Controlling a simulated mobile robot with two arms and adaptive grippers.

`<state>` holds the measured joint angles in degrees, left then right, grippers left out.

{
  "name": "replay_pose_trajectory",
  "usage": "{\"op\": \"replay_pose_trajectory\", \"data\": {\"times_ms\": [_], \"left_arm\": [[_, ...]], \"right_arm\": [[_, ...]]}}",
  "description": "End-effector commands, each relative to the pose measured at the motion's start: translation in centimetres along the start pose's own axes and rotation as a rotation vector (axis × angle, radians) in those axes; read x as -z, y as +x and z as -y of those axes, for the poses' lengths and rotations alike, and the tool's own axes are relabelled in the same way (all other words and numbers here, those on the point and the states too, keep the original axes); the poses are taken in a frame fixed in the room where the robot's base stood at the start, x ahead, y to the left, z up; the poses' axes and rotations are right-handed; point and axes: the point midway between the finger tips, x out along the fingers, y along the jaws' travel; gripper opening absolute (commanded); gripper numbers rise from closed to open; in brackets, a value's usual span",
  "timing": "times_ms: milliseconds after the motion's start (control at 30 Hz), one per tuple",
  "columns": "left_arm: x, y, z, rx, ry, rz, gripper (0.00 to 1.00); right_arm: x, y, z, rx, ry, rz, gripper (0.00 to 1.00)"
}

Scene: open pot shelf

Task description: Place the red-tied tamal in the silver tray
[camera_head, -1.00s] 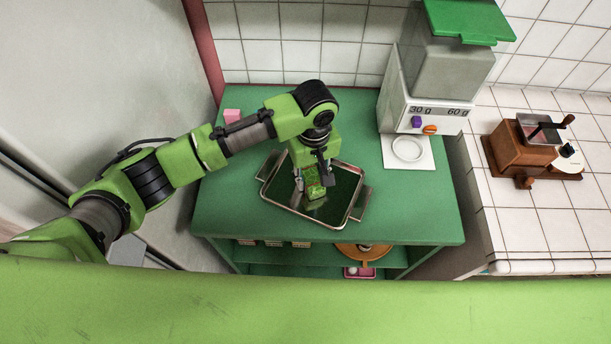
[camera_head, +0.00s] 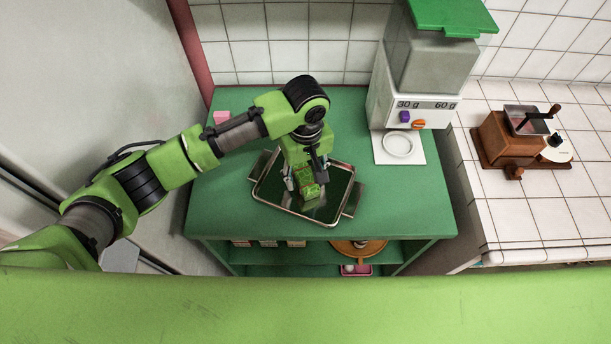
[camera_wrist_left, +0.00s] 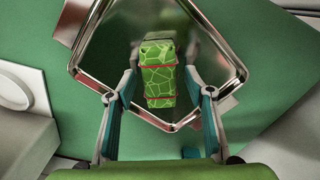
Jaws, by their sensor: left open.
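The tamal is a green block with a pale line pattern and red ties. In the left wrist view the tamal (camera_wrist_left: 158,78) lies between the fingers, over the tray, with gaps at its sides. In the head view the tamal (camera_head: 308,190) shows just below the fingers, inside the tray's outline. The silver tray (camera_head: 291,212) has a shiny dark floor, a raised metal rim and side handles, and stands on the green shelf top. My left gripper (camera_head: 305,180) is open above the tray, fingers on either side of the tamal. My right gripper is not in view.
A grey dispenser (camera_head: 436,60) with a green lid stands on the right of the green shelf top (camera_head: 390,205). A small pink block (camera_head: 222,117) lies at the back left. A wooden grinder (camera_head: 512,135) stands on the white tiled counter. Lower shelves hold several items.

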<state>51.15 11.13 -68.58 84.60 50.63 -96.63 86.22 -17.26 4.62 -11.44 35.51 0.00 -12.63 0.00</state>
Motion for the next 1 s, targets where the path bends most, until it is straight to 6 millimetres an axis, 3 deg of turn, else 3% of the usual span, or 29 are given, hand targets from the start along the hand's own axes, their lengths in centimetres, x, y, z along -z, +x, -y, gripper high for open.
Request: {"op": "replay_pose_trajectory", "data": {"times_ms": [300,500,700,1000], "left_arm": [[0.0,-6.5,-0.2,-0.005,0.002,-0.001,0.48],[0.0,-9.9,-0.1,-0.002,0.0,0.0,0.48],[0.0,-11.2,-0.1,0.0,0.001,0.001,0.48],[0.0,-11.3,0.0,0.0,0.0,0.001,0.48]], "right_arm": [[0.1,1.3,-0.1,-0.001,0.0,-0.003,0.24],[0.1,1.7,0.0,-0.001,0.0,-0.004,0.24],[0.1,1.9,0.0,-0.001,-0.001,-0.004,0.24],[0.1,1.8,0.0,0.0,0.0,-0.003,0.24]]}}
